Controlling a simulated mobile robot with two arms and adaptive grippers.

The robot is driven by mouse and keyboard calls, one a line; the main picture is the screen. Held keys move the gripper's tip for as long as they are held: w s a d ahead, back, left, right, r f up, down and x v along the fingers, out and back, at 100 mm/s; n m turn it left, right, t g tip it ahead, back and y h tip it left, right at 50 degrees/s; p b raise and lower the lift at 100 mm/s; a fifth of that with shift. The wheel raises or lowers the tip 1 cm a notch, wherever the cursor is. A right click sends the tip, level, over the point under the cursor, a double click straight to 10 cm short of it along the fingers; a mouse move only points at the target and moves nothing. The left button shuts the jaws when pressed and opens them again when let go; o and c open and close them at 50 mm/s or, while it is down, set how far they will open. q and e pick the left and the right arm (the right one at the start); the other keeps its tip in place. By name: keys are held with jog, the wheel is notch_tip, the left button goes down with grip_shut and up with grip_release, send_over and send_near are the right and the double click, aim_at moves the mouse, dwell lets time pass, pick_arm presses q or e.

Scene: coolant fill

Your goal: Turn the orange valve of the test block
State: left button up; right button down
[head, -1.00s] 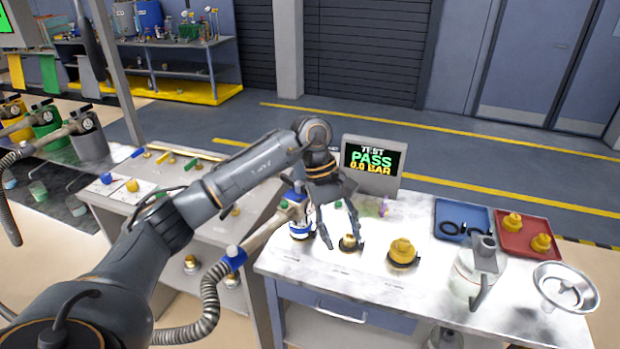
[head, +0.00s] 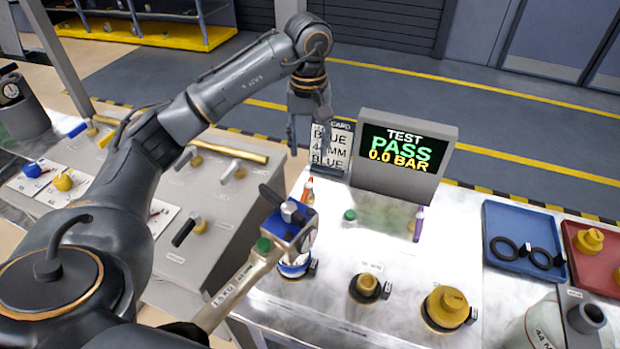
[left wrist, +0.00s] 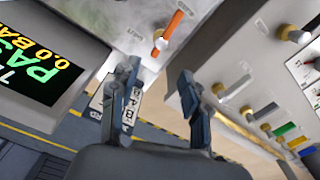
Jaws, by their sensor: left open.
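The orange valve (head: 307,190) is a small lever handle on the white bench top, left of the display and behind the blue filler head. It also shows in the left wrist view (left wrist: 172,28), beyond the fingertips near the top. My left gripper (head: 311,135) is open and empty, raised above and behind the valve in front of the card. Its spread fingers also show in the left wrist view (left wrist: 158,76), apart from the valve. The display (head: 405,152) reads TEST PASS 0.0 BAR. My right gripper is out of view.
A card (head: 330,150) stands beside the display. Brass caps (head: 447,305) stand in front; a blue tray (head: 520,222) is farther right.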

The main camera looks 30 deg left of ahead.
aim_at(308, 185)
pick_arm(q)
jog(key=f, duration=0.1)
jog(key=f+p, duration=0.1)
jog(key=f, duration=0.1)
jog(key=shift+s+d+f, duration=0.1)
jog(key=shift+s, duration=0.3)
jog(key=f+p, duration=0.2)
jog(key=f, duration=0.7)
jog(key=shift+w+f, duration=0.15)
jog(key=shift+w, duration=0.05)
jog(key=shift+f, duration=0.55)
grip_shut()
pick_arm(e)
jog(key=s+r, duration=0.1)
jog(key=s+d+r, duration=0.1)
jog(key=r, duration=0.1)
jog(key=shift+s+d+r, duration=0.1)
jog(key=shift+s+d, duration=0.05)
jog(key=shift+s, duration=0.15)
